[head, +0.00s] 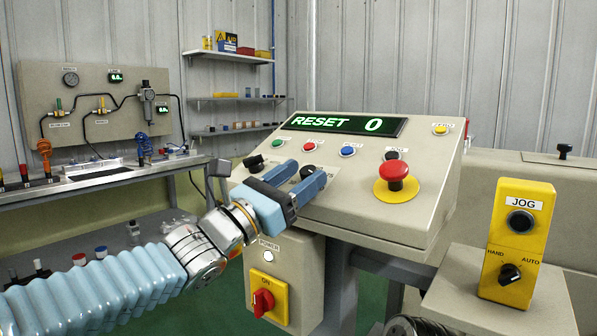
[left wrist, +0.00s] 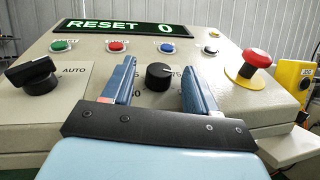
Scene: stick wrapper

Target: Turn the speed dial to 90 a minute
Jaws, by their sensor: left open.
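The speed dial (left wrist: 159,77) is a round black knob on the sloped control panel (head: 430,185). Numbers are printed around it, partly hidden by my gripper; its setting cannot be read for sure. In the head view the dial (head: 308,172) shows between my fingers. My left gripper (head: 300,177) is open, with blue fingers pointing at the panel. In the left wrist view its fingers (left wrist: 160,80) stand on either side of the dial, with a gap on both sides. The display (head: 345,124) reads RESET 0. My right gripper is not in view.
A black selector switch (left wrist: 33,75) is left of the dial, and a red emergency stop (head: 397,177) is to its right. Green, red and blue buttons (head: 348,151) line the panel above. A yellow JOG box (head: 517,240) stands at right, and a red power switch (head: 264,302) is below.

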